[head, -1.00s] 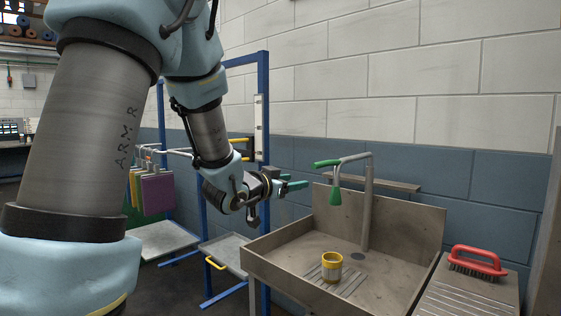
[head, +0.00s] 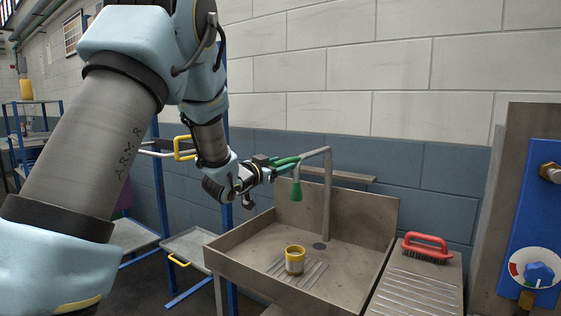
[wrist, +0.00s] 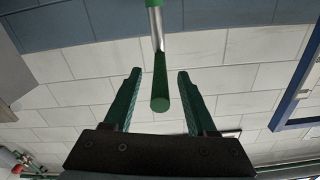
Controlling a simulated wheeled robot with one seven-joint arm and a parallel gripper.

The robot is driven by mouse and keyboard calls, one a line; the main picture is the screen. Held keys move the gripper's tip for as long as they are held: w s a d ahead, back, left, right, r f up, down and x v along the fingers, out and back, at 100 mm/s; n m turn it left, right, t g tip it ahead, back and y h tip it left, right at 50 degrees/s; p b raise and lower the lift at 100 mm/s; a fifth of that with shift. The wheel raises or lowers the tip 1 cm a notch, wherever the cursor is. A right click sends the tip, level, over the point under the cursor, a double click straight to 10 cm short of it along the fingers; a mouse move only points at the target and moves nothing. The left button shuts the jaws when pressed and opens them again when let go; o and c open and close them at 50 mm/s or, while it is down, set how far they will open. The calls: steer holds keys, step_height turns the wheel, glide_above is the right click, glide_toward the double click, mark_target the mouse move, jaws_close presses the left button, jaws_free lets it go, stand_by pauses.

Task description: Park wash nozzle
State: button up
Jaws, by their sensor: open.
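The wash nozzle (head: 296,191) is a green tapered head hanging down from a grey metal spout (head: 328,185) over the sink. In the wrist view my gripper (wrist: 158,85) shows a gap on each side of the grip. In the head view the fingers and grip overlap.
A red brush (head: 427,247) lies on the ribbed drainboard (head: 415,295). A blue frame with a tray (head: 192,246) stands left of the sink.

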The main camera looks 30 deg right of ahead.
steer(key=shift+d, duration=0.15)
steer(key=shift+c, duration=0.4)
jaws_close()
stand_by(1.0)
